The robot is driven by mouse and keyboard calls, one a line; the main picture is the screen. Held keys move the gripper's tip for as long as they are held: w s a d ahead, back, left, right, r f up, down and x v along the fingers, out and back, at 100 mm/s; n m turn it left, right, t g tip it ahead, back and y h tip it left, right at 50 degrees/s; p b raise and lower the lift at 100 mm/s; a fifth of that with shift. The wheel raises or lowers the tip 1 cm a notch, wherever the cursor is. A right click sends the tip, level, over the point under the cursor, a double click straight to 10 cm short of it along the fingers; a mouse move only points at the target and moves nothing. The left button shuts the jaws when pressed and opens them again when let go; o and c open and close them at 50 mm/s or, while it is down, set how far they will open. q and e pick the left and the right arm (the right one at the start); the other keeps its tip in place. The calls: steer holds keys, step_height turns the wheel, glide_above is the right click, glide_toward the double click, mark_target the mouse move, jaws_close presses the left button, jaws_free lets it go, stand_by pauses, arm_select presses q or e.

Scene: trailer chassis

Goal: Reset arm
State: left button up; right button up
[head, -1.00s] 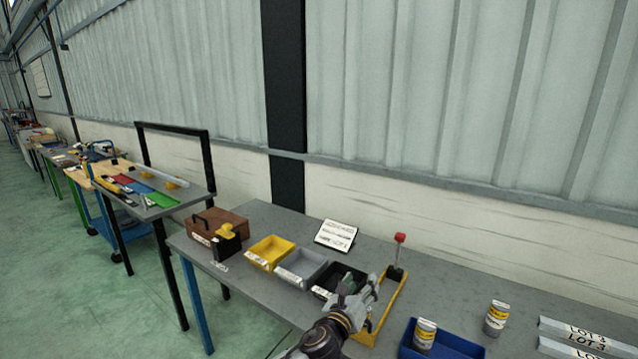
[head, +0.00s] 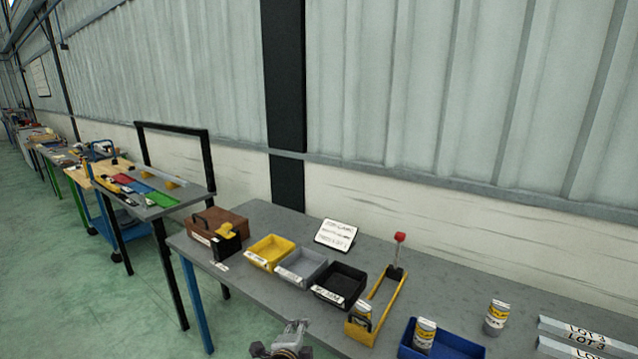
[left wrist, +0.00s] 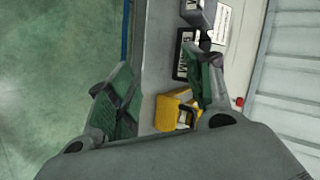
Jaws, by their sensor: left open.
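My left gripper (head: 294,334) is low in the head view, in front of the table's near edge. It also shows in the left wrist view (left wrist: 160,88), where its two fingers stand apart with nothing between them that it holds. In that wrist view the yellow holder (left wrist: 172,108) appears beyond the fingers, partly hidden by the right one. My right gripper does not show in either view.
The grey table (head: 255,212) carries a brown toolbox (head: 214,232), yellow (head: 270,251), grey (head: 301,267) and black (head: 340,281) bins, the yellow holder (head: 362,328) with a can in it, and a blue tray (head: 450,347) with another can. Green floor lies clear at left.

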arm_select(q)
steer(key=s+a+f+n+g+y, duration=0.1)
steer(key=s+a+f+n+g, duration=0.35)
steer(key=s+a+n, duration=0.55)
steer(key=s+a+f+n+g+y, duration=0.1)
steer(key=s+a+f+n+g, duration=0.2)
steer(key=s+a+f+n, duration=0.7)
steer(key=s+d+f+m+g, duration=0.1)
steer(key=s+f+m, duration=0.15)
steer(key=f, duration=1.15)
steer(key=s+d+f+m+g, duration=0.1)
steer(key=s+f+m, duration=0.15)
steer(key=f, duration=1.05)
steer(key=s+a+f, duration=0.2)
steer(key=s+f, duration=0.8)
steer(key=s, duration=0.1)
steer(key=s+a+f, duration=0.3)
steer(key=s+f, duration=0.7)
steer(key=s, duration=0.1)
steer(key=shift+a+f+g, duration=0.2)
steer(key=shift+f+g, duration=0.05)
steer(key=shift+g, duration=0.1)
